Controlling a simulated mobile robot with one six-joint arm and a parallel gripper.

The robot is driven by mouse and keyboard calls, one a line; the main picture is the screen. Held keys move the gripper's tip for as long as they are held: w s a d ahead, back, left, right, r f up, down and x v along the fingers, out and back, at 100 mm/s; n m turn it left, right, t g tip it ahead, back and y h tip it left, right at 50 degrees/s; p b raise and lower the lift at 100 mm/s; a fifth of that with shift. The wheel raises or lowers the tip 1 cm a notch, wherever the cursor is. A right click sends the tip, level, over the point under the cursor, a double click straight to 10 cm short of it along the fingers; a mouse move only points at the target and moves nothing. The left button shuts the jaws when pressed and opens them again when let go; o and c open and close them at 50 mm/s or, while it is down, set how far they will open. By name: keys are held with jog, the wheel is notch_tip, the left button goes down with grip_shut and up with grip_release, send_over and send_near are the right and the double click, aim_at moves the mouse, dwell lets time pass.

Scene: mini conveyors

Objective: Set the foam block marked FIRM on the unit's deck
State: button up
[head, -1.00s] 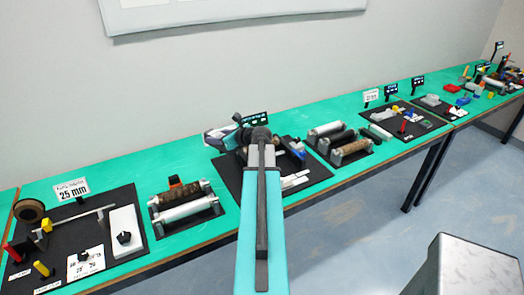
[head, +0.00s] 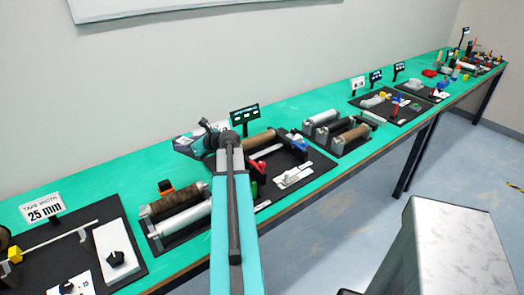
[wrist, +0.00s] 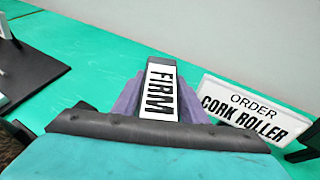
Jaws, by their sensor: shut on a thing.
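The foam block marked FIRM (wrist: 158,92) shows in the wrist view, with a white label and black letters, purple-grey surfaces on both sides. My gripper (wrist: 156,108) is shut on it; the dark wrist edge hides its near end. In the head view my gripper (head: 190,146) is above the back of the table, left of a black board (head: 262,208). That board carries a brown roller (head: 258,140), red, blue and green parts, and white plates (head: 293,176). My arm covers its left part. I cannot tell which surface is the unit's deck.
An "ORDER CORK ROLLER" sign (wrist: 250,112) stands close right of the block in the wrist view. A dark display (head: 244,115) stands behind the board. Roller racks stand left (head: 178,212) and right (head: 338,130).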

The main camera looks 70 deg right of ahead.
jog(key=shift+f, duration=0.1)
dwell(0.5)
jog(key=p, duration=0.1)
send_over(192, 171)
jog(key=shift+w+f, duration=0.1)
jog(key=shift+f, duration=2.95)
jog(key=shift+f, duration=0.1)
jog(key=shift+f+p, duration=0.35)
jog(key=shift+f, duration=1.4)
jog(key=shift+f, duration=0.2)
jog(key=o, duration=1.1)
jog(key=shift+c, duration=0.2)
jog(key=shift+r, duration=0.15)
